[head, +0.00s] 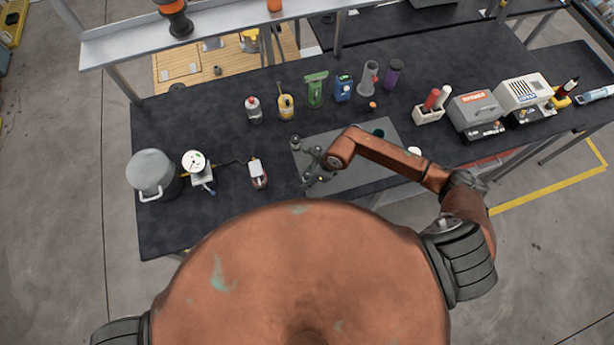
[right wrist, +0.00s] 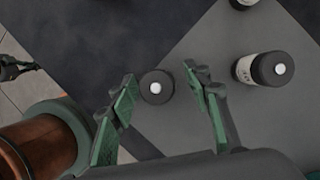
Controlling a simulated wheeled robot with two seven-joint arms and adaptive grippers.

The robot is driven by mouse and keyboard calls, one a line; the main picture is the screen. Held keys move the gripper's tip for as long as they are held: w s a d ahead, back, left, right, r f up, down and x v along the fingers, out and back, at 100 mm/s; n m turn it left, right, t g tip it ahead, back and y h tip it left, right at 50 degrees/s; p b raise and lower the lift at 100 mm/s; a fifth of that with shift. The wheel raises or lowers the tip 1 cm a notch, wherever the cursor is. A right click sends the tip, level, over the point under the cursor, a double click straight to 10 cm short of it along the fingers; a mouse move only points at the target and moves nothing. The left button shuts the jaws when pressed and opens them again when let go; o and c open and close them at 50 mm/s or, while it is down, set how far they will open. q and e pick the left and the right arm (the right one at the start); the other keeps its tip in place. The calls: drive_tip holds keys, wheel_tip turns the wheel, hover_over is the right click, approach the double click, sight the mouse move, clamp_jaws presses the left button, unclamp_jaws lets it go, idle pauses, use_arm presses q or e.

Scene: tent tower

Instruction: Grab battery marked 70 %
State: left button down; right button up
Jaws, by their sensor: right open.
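In the right wrist view, a dark cylindrical battery (right wrist: 155,88) with a pale round terminal stands between the fingertips of my right gripper (right wrist: 160,84). The fingers are open, one on each side, with gaps to it. A second battery (right wrist: 262,69), with a white band and black end, stands to the right, outside the fingers. A third dark round thing is cut off at the top edge. No 70 % marking can be read. In the head view, my right gripper (head: 306,165) is over the left part of the grey mat (head: 371,176). My left gripper is not in view.
The dark table (head: 225,125) holds a row of bottles and tools behind the mat, including a green tool (head: 315,90). A grey pot (head: 151,172), a gauge (head: 194,162) and a small jar (head: 258,173) stand left. Boxed devices (head: 475,110) stand right.

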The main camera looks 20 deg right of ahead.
drive_tip(key=shift+c, duration=0.3)
clamp_jaws()
drive_tip(key=shift+r, duration=0.1)
